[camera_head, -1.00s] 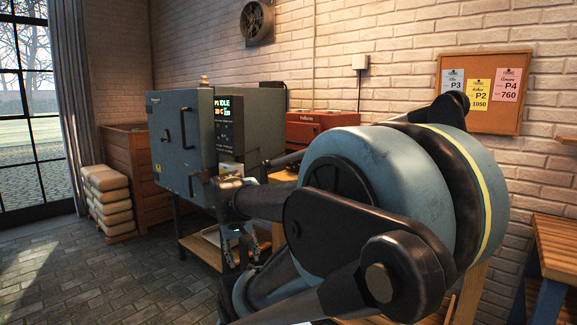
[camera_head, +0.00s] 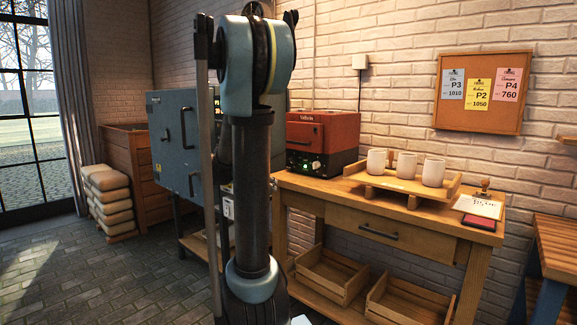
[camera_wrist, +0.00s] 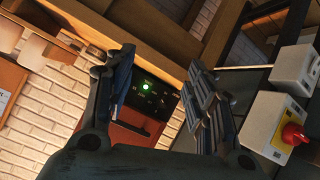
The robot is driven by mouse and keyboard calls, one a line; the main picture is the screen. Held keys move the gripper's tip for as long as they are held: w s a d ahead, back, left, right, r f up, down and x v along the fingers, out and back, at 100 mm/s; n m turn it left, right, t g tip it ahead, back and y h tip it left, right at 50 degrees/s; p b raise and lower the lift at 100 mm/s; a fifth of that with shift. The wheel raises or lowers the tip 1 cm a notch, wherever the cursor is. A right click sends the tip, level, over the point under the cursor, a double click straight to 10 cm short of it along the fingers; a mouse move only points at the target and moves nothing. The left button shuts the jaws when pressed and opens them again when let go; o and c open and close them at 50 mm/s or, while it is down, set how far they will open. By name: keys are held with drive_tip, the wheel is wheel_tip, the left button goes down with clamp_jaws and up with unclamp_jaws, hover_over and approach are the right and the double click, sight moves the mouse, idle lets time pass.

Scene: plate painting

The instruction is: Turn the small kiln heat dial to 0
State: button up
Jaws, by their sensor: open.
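The small kiln (camera_head: 322,132) is a red box with a black lower front, on the wooden table in the head view. Its black control panel (camera_head: 303,163) has a small green light. In the wrist view the panel (camera_wrist: 153,96) shows tilted between my fingers, with the lit green light and small markings. The heat dial is too dark and small to make out clearly. My gripper (camera_wrist: 161,60) is open and empty, its two fingers apart on either side of the panel in that view. In the head view my gripper is hidden behind my arm.
A big grey-blue kiln (camera_head: 175,135) stands at left, partly behind my arm. A tray (camera_head: 385,182) with white cups (camera_head: 407,165) is right of the small kiln. A red stop button (camera_wrist: 293,134) on a box is at right in the wrist view.

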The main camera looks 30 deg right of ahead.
drive_tip(key=w+d+r+m+t+h, duration=0.15)
drive_tip(key=w+d+h, duration=0.3)
drive_tip(key=w, duration=0.65)
drive_tip(key=m+h, duration=0.2)
drive_tip(key=m, duration=0.1)
approach(290, 161)
drive_tip(key=shift+n+t, duration=0.25)
drive_tip(key=shift+t, duration=0.3)
drive_tip(key=x, duration=0.9)
drive_tip(key=shift+d+f, duration=0.25)
drive_tip(key=shift+d, duration=0.2)
drive_tip(key=shift+c, duration=0.2)
drive_tip(key=c, duration=1)
